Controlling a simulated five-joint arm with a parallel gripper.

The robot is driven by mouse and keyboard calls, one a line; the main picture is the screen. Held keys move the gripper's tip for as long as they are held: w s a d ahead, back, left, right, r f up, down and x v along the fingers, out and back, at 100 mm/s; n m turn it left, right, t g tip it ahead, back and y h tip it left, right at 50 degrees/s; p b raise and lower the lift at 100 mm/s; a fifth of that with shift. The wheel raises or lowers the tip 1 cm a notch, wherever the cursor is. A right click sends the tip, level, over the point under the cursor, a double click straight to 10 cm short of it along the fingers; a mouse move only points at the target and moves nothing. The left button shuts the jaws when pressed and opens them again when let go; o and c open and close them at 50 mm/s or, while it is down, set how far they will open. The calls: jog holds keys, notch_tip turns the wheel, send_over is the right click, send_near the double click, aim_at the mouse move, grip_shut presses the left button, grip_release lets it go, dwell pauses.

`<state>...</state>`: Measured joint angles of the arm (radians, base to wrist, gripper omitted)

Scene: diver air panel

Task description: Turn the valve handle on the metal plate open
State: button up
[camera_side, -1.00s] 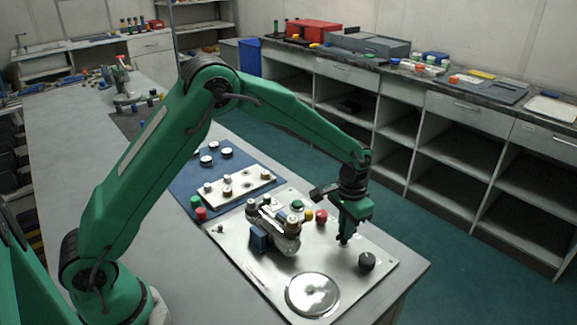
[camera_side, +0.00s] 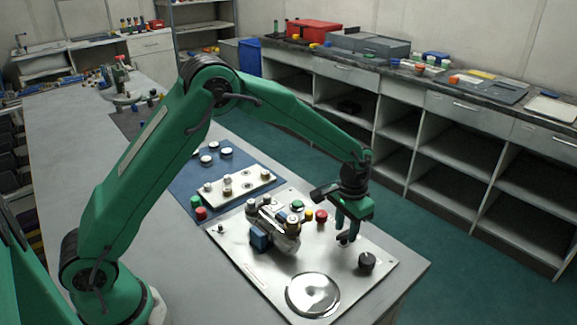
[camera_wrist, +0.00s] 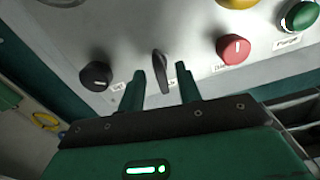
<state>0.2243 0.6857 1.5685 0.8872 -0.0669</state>
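The metal plate (camera_side: 335,255) lies flat at the near end of the bench. A dark valve handle (camera_wrist: 161,72) stands on it, seen in the wrist view between my two fingers. In the side view the handle (camera_side: 346,239) shows as a small dark shape under my fingertips. My gripper (camera_side: 347,230) is over the right part of the plate, pointing down. In the wrist view its green fingers (camera_wrist: 160,82) are apart, one on each side of the handle, with gaps visible. Whether the fingertips reach down beside the handle or stay above it is hard to tell.
A black knob (camera_side: 367,262) stands close to my gripper. Red (camera_side: 321,216), yellow (camera_side: 309,215) and green (camera_side: 298,204) buttons are behind it. A metal fitting with a blue block (camera_side: 260,237) and a round silver disc (camera_side: 313,294) are on the plate.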

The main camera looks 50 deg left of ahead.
aim_at(346, 232)
jog(key=shift+r, duration=0.1)
jog(key=shift+r, duration=3.8)
